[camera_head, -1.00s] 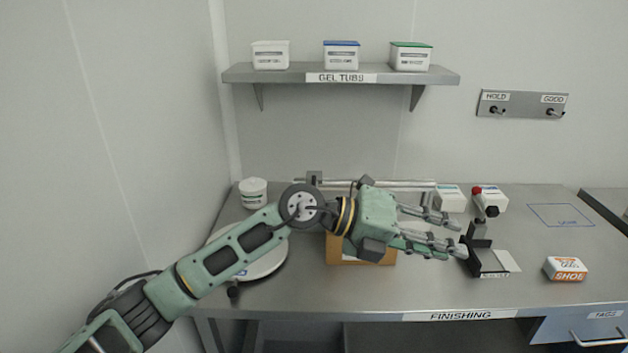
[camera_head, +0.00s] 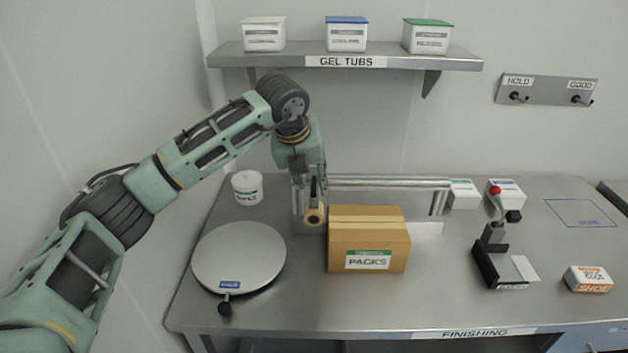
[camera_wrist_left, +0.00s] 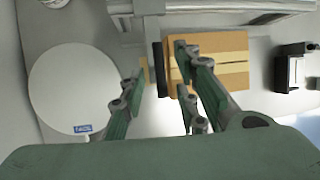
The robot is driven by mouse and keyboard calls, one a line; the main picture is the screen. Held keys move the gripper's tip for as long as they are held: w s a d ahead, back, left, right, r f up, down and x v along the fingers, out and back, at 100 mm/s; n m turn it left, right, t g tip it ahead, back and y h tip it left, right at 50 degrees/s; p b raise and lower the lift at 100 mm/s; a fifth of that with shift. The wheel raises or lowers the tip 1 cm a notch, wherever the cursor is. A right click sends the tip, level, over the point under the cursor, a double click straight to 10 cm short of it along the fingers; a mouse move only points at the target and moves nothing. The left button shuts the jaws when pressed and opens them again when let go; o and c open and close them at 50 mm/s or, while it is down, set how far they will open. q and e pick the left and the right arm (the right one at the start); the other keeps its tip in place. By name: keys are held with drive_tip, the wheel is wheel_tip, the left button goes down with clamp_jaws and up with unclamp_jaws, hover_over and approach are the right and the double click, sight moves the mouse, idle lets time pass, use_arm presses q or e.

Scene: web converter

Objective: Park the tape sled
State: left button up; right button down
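The tape sled (camera_head: 314,214), a dark upright handle with a tan tape ring at its foot, stands at the left end of the metal rail (camera_head: 390,181), just left of the carton. My left gripper (camera_head: 309,190) points down over it from behind and above. In the left wrist view the gripper (camera_wrist_left: 159,68) has its fingers apart. The sled's black bar (camera_wrist_left: 158,70) and tan tape (camera_wrist_left: 143,71) show between the fingertips, with a gap on the right side. Whether a finger touches the sled, I cannot tell. My right gripper is not in view.
A taped carton (camera_head: 368,257) labelled PACKS stands close right of the sled. A round turntable (camera_head: 238,258) and a white tub (camera_head: 247,189) are to the left. A black stand (camera_head: 490,262) and small boxes are to the right. The shelf (camera_head: 350,62) hangs above.

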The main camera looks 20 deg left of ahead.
sight(313, 184)
use_arm(q)
drive_tip(key=x, duration=0.2)
drive_tip(key=shift+w+f+p, duration=0.25)
drive_tip(key=shift+p, duration=0.1)
drive_tip(key=shift+w+f, duration=0.25)
drive_tip(key=shift+f, duration=0.35)
drive_tip(key=c, duration=0.4)
clamp_jaws()
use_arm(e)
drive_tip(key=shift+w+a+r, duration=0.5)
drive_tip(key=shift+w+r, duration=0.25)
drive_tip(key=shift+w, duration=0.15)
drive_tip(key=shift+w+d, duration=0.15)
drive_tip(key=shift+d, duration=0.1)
